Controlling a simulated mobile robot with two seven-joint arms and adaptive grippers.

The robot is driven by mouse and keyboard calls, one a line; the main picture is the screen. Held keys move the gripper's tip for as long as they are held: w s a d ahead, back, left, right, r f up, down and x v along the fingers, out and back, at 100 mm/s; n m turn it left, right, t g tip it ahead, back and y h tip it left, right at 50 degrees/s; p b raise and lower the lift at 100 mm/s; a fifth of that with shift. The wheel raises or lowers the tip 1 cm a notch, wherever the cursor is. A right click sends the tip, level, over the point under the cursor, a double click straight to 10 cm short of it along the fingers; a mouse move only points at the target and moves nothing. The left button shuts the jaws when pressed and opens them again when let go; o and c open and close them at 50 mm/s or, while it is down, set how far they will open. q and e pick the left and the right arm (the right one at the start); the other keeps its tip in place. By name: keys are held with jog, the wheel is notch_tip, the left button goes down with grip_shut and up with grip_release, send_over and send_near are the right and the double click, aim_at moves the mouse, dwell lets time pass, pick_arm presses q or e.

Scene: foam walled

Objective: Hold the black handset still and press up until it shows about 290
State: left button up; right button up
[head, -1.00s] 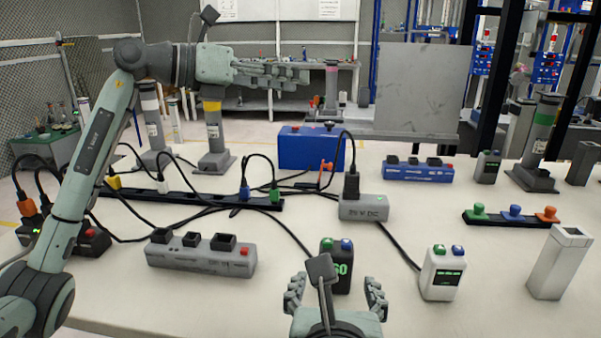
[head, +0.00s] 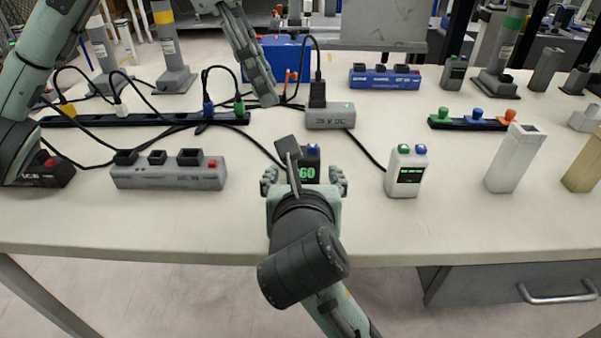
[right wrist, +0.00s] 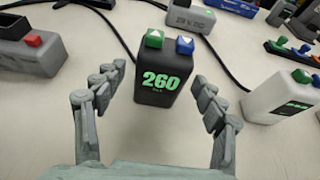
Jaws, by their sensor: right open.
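The black handset (right wrist: 160,82) stands upright on the table, showing 260 in green digits in the right wrist view. It has a green button (right wrist: 154,38) and a blue button (right wrist: 185,45) on top. In the head view the handset (head: 312,165) is partly hidden by my right gripper. My right gripper (right wrist: 163,95) is open, its fingers on either side of the handset with gaps; it also shows in the head view (head: 304,180). My left gripper (head: 262,90) points downward above the table, behind and left of the handset; its fingers look close together, but their opening is unclear.
A white handset (head: 406,170) with similar buttons stands to the right. A grey power strip (head: 168,175) lies to the left, a grey 25 V DC box (head: 331,116) behind. Cables cross the table behind the handset. A grey post (head: 514,160) stands farther right.

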jog(key=shift+x, duration=1.05)
pick_arm(q)
jog(key=shift+c, duration=0.3)
pick_arm(e)
jog(key=c, duration=1.3)
pick_arm(q)
grip_shut()
pick_arm(e)
jog(key=shift+c, duration=0.2)
